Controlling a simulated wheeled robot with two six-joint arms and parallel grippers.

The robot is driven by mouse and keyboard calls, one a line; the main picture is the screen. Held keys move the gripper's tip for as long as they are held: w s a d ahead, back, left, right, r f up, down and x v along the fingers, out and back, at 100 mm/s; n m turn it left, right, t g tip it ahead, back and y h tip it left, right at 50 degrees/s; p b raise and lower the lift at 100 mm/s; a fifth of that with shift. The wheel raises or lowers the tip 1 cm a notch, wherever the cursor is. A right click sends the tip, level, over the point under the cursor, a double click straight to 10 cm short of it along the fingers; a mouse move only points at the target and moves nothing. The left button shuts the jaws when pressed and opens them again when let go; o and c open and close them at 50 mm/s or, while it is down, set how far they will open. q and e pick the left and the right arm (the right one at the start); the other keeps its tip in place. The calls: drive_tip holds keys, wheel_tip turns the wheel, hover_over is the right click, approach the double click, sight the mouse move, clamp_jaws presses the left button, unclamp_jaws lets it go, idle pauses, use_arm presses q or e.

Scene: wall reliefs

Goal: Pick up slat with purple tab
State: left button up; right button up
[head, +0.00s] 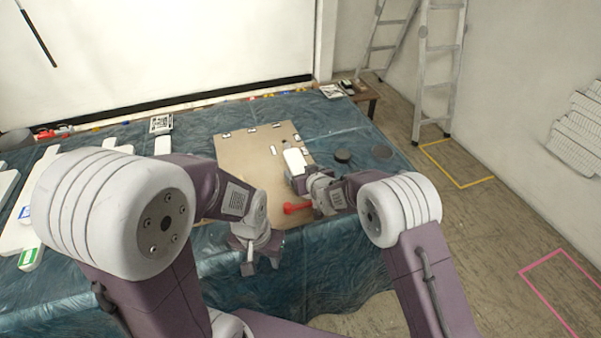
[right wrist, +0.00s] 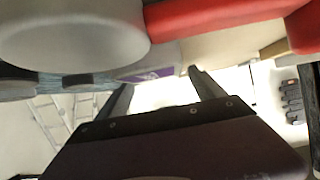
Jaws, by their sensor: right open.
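In the right wrist view a small purple tab (right wrist: 148,73) with a pale mark shows just beyond and between my fingertips. The piece that carries it is mostly hidden, so its outline is unclear. My right gripper (right wrist: 162,78) is open, with its two fingers apart and nothing clearly between them. In the head view my right gripper (head: 300,183) is over the right side of the tan board, beside a white piece (head: 294,158); no purple shows there. My left gripper (head: 260,262) hangs at the table's front edge, with its jaws too small to judge.
A tan board (head: 240,150) lies on the blue-covered table (head: 195,125). A red object (head: 297,208) is beside my right wrist. White slats, one with a green tab (head: 28,257), lie at the left. A ladder (head: 437,75) stands behind.

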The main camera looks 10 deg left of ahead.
drive_tip(key=shift+w+a+f, duration=0.15)
drive_tip(key=shift+w+f, duration=0.05)
drive_tip(key=shift+w, duration=0.15)
drive_tip(key=shift+s, duration=0.1)
drive_tip(key=c, duration=1.6)
